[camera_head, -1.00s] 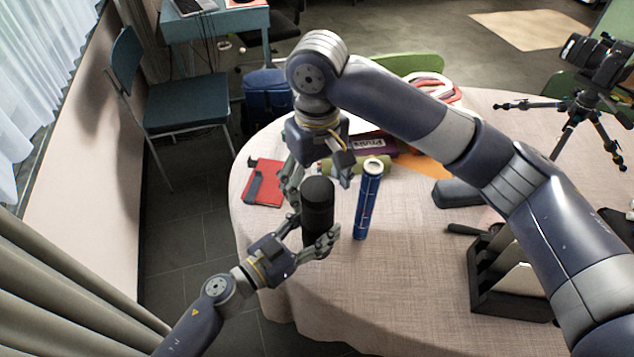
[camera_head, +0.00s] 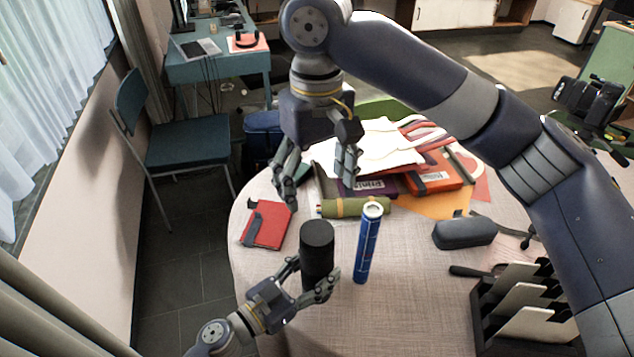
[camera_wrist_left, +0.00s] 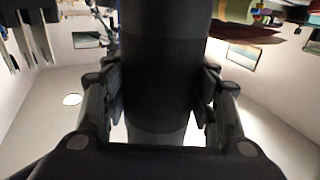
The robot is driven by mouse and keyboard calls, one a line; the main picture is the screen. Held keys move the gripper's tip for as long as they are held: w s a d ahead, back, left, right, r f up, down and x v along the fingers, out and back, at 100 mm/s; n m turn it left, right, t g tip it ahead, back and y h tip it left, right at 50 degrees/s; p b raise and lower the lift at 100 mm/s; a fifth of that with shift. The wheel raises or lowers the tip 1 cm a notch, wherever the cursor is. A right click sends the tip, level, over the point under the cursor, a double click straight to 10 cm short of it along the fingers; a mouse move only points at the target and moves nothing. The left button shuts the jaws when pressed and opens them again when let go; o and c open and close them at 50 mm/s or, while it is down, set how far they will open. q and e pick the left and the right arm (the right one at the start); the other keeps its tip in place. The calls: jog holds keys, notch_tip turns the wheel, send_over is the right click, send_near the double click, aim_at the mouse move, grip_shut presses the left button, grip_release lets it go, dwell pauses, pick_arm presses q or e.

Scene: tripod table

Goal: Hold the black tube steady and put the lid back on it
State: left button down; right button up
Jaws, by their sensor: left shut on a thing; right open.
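The black tube (camera_head: 317,266) stands upright near the table's front left edge. Its top end, which looks like the lid (camera_head: 317,235), is slightly wider and sits straight on it, with no gap that I can see. My left gripper (camera_head: 312,279) is shut around the tube's lower half. In the left wrist view the tube (camera_wrist_left: 165,85) runs between both fingers, with a faint band across its upper part. My right gripper (camera_head: 318,186) is open and empty, its fingers pointing down above the lid, apart from it.
A blue tube (camera_head: 368,245) stands close to the right of the black tube. A red notebook (camera_head: 267,225), a green roll (camera_head: 355,207) and a grey case (camera_head: 464,232) lie behind. A black file rack (camera_head: 490,308) stands at right. The table's front middle is clear.

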pick_arm(q)
jog(key=c, duration=0.6)
grip_release()
jog(key=shift+o, duration=0.2)
jog(key=shift+a, duration=0.1)
jog(key=v, duration=1.2)
